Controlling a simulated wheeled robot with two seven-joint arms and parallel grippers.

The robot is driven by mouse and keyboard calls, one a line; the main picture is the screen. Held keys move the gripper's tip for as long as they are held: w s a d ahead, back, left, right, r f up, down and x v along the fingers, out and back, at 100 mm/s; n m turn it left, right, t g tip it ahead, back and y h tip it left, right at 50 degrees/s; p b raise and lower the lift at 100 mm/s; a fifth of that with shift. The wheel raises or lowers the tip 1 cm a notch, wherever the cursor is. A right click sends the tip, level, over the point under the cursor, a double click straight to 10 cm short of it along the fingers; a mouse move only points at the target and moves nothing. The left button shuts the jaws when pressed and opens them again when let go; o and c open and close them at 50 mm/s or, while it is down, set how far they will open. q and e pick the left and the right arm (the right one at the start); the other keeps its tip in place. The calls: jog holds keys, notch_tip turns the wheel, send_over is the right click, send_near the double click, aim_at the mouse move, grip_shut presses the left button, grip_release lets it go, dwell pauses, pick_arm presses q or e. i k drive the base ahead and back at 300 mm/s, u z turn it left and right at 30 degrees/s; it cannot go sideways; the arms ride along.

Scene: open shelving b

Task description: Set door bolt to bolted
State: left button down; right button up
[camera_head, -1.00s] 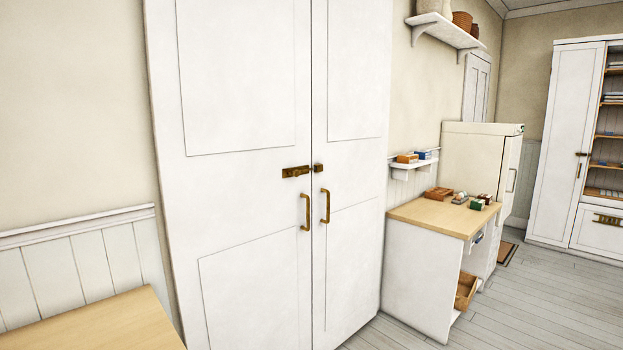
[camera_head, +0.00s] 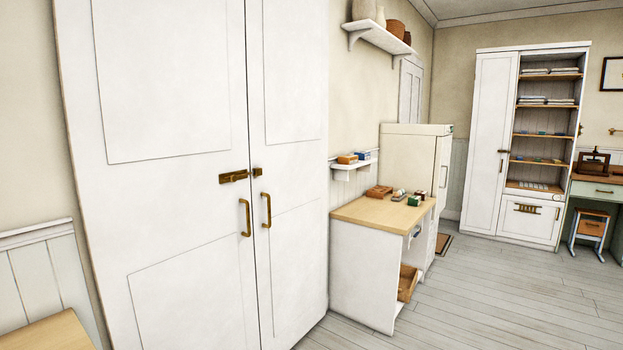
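A brass door bolt (camera_head: 233,177) is mounted on the left door (camera_head: 160,210) of a tall white double-door cupboard, above the handles. Its small brass keeper (camera_head: 257,172) sits on the right door (camera_head: 290,140), just across the seam. A narrow gap seems to show between bolt and keeper; whether the rod reaches in is too small to tell. Both doors look shut. Another bolt-like brass fitting (camera_head: 503,151) shows on the far white cabinet (camera_head: 493,140). Neither of my grippers is in view.
A wooden top (camera_head: 48,334) is at lower left. The plank floor (camera_head: 470,300) at right is clear.

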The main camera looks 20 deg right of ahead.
aim_at(232, 178)
jog(key=z, duration=0.3)
jog(key=i, duration=1.4)
jog(key=u, duration=1.55)
